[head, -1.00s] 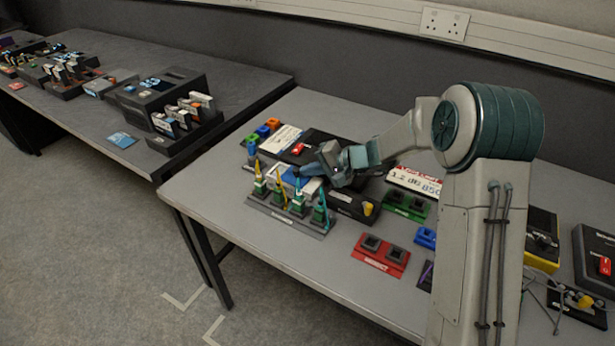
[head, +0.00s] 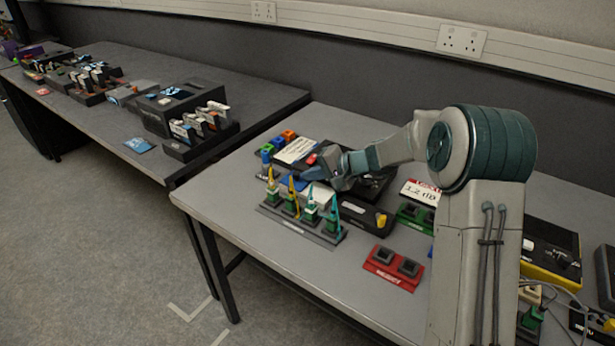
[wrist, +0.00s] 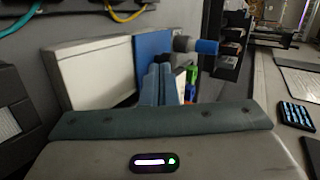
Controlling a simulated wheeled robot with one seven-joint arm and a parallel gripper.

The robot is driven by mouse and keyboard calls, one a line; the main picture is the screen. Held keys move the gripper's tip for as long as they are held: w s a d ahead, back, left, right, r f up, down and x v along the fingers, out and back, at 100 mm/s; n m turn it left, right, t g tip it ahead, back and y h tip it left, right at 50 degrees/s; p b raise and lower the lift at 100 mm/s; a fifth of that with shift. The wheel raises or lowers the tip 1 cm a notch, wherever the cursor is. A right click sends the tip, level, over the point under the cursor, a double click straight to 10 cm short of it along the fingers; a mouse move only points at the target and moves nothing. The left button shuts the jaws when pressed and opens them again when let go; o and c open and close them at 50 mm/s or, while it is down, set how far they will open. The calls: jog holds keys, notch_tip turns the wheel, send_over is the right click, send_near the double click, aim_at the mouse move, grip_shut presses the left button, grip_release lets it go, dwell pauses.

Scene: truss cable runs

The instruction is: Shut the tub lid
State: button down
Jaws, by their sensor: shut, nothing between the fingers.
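The tub is a small whitish box (head: 318,193) behind the row of coloured plugs on the near bench. It also shows in the wrist view as a pale block (wrist: 98,75). Its blue lid (wrist: 150,58) lies close along one side of the pale block in the wrist view. In the head view my gripper covers part of the tub and lid. My gripper (head: 314,172) is shut and empty, right at the lid. Its fingers (wrist: 156,84) appear beside the blue panel; I cannot tell whether they touch it or whether the lid is fully seated.
A plug stand (head: 300,222) with several upright coloured plugs is close in front of the tub. A black box with a yellow knob (head: 366,215) is to its right. A red block (head: 394,268) sits nearer the front edge. Bare bench lies left of the stand.

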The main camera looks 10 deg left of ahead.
jog(key=v, duration=0.8)
jog(key=f+v, duration=0.1)
jog(key=v, duration=0.3)
jog(key=shift+s+d+r, duration=0.1)
jog(key=shift+s+d, duration=0.2)
jog(key=shift+d, duration=0.25)
jog(key=s+d+r+n+h+p, duration=0.1)
jog(key=s+d+r+h+p, duration=0.2)
jog(key=s, duration=0.7)
jog(key=s+d+r+n+h+p, duration=0.1)
jog(key=s+d+r+h+p, duration=0.2)
jog(key=s, duration=0.8)
jog(key=s+d+r+n+g+h+p, duration=0.1)
jog(key=s+d+r+h+p, duration=0.2)
jog(key=s, duration=0.7)
jog(key=shift+s+d+r+h, duration=0.2)
jog(key=shift+d+h, duration=0.8)
jog(key=shift+d, duration=0.15)
